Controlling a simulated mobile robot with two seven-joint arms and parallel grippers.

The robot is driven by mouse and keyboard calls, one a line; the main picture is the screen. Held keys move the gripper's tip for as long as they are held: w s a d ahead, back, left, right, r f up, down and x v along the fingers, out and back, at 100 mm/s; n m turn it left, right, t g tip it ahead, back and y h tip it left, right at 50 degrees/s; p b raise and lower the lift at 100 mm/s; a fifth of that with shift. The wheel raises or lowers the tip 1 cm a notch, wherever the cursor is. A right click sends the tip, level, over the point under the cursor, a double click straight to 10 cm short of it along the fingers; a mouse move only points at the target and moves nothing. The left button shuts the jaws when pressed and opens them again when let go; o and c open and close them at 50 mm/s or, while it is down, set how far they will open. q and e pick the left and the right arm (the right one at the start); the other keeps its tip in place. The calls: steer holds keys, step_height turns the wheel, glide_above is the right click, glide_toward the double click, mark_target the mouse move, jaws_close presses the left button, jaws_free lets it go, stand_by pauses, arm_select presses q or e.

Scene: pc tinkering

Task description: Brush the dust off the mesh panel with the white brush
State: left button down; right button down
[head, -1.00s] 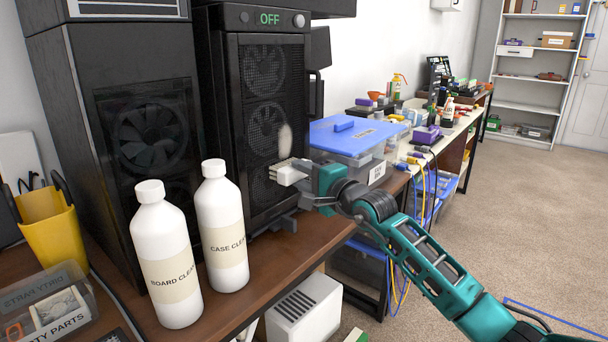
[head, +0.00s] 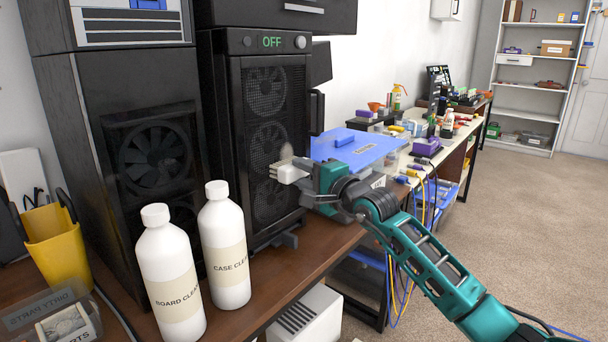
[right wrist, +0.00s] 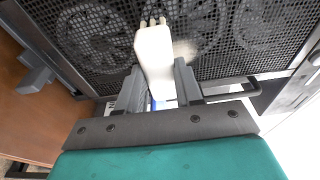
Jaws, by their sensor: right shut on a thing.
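The mesh panel (head: 266,112) is the black front of the PC case marked OFF, with fans behind it. My right gripper (head: 306,177) is shut on the white brush (head: 290,172), whose bristle end points at the mesh. The brush also shows in the right wrist view (right wrist: 153,55), between the fingers (right wrist: 157,88), its tip over the mesh panel (right wrist: 95,35); whether it touches cannot be told. A small pale dust patch (head: 286,152) shows on the mesh just above the brush, and beside it in the right wrist view (right wrist: 184,50). My left gripper is out of view.
Two white cleaner bottles (head: 172,275) (head: 224,245) stand in front of the cases. A second black case (head: 125,150) is at the left, with a yellow bin (head: 55,245) near it. A blue-lidded box (head: 360,147) sits behind my right arm.

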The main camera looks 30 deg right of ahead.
step_height(320, 180, up, 5)
steer(key=p, duration=0.3)
steer(key=shift+s, duration=0.1)
steer(key=shift+f, duration=0.15)
steer(key=shift+f+b, duration=2.25)
steer(key=shift+f, duration=0.2)
step_height(320, 180, down, 5)
steer(key=b, duration=0.4)
steer(key=shift+r, duration=0.1)
steer(key=shift+r+p, duration=1.45)
steer(key=shift+r, duration=1.15)
